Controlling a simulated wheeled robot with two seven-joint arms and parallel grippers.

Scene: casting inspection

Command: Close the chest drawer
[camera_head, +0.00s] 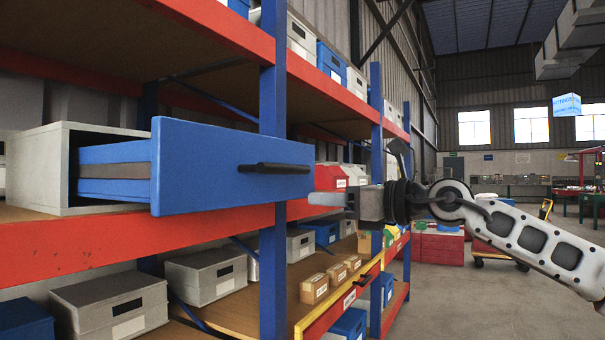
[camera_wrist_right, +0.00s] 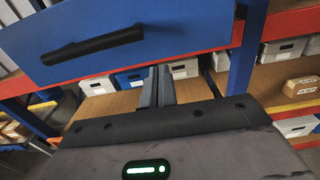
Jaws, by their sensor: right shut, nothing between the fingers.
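The chest drawer (camera_head: 225,165) has a blue front with a black bar handle (camera_head: 275,168). It is pulled out of a grey chest (camera_head: 40,170) on the rack shelf, and its blue side shows between front and chest. My right gripper (camera_head: 318,199) is shut and empty, just right of the drawer front and a little below handle height. In the right wrist view the drawer front (camera_wrist_right: 190,30) and its handle (camera_wrist_right: 92,46) fill the top, with the shut fingers (camera_wrist_right: 157,75) below the front's lower edge. I cannot tell whether they touch it. My left gripper is out of view.
A blue upright (camera_head: 273,80) and red shelf beams (camera_head: 80,248) of the rack stand around the chest. Grey boxes (camera_head: 110,300) and small cartons (camera_head: 315,288) sit on the lower shelf. The floor (camera_head: 450,310) at the right is open, with red crates (camera_head: 437,245) farther back.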

